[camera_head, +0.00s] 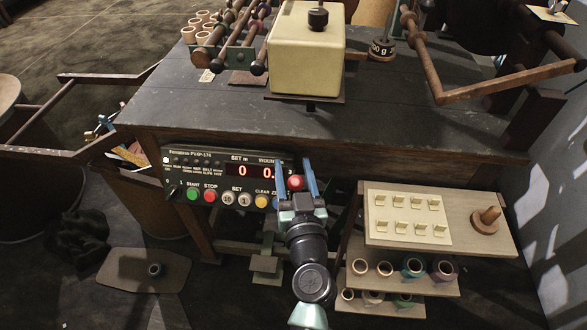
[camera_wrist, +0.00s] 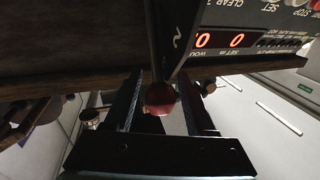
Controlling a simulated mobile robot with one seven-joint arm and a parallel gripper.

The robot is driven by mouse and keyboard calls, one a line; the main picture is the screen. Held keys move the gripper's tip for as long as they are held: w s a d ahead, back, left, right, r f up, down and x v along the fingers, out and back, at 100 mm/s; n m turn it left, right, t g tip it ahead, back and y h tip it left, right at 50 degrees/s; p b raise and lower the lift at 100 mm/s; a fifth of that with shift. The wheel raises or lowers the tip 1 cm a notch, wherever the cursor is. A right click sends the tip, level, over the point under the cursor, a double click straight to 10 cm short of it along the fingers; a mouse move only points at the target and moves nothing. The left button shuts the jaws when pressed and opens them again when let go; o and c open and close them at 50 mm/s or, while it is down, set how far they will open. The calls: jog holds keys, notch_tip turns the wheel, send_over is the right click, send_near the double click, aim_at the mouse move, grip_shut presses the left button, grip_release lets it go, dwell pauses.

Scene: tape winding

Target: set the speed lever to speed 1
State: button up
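The speed lever shows as a red ball knob (camera_head: 295,183) at the right end of the control box (camera_head: 180,158), under the table's front edge. In the wrist view the red knob (camera_wrist: 160,98) hangs at the end of a dark rod, beside the upside-down panel (camera_wrist: 245,38). My gripper (camera_head: 294,166) is open, with its blue fingers on either side of the knob. In the wrist view my gripper (camera_wrist: 160,84) also has the knob between its fingers, with a gap on each side. The speed marks cannot be read.
The table (camera_head: 400,125) overhangs the panel and carries a cream machine box (camera_head: 305,55). The panel has a row of buttons, including a green one (camera_head: 193,195) and a red one (camera_head: 210,195). A low shelf (camera_head: 375,235) with spools stands close on the right.

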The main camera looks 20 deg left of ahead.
grip_shut()
dwell(1.2)
